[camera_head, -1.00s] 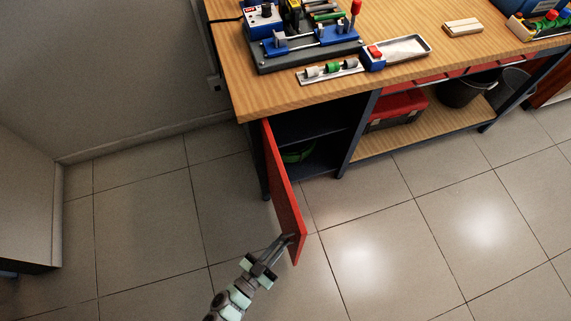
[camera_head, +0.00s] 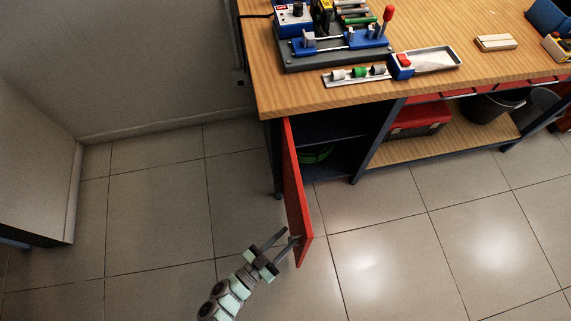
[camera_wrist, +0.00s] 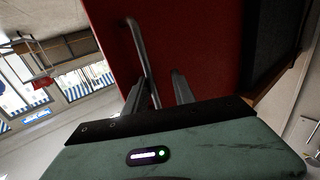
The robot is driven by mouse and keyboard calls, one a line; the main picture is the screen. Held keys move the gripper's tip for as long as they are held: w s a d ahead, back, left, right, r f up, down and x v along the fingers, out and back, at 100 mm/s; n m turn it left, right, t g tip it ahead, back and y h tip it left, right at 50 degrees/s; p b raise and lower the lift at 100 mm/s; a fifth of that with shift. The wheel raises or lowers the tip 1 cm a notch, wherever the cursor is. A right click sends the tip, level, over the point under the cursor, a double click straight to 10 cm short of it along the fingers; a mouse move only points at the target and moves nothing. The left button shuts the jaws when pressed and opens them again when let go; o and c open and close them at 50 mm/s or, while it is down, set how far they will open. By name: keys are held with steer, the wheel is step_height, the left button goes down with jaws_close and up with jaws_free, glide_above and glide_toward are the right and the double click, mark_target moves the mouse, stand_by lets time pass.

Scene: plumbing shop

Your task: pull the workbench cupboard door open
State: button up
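The red cupboard door (camera_head: 296,195) stands wide open at the left end of the workbench (camera_head: 310,97), swung out towards me. The dark cupboard interior (camera_head: 335,127) shows behind it, with a green coiled thing (camera_head: 317,153) inside. My gripper (camera_head: 288,236) is at the door's outer free edge, low in the head view. Its two fingers are spread apart. In the wrist view, the metal bar handle (camera_wrist: 141,48) stands on the red door face, its lower end close to my fingers (camera_wrist: 163,85). The fingers are not closed on it; whether one touches it I cannot tell.
The tiled floor (camera_head: 160,225) left of the door is clear up to a pale cabinet (camera_head: 40,190) and the wall. A red toolbox (camera_head: 420,117) and dark bins (camera_head: 490,105) are on the lower shelf. Tools and a vise-like fixture (camera_head: 340,42) stand on the bench top.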

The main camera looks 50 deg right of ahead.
steer(key=shift+s+a, duration=0.1)
steer(key=a+b, duration=0.4)
steer(key=a, duration=0.6)
steer(key=shift+w+a, duration=0.3)
steer(key=shift+w, duration=0.15)
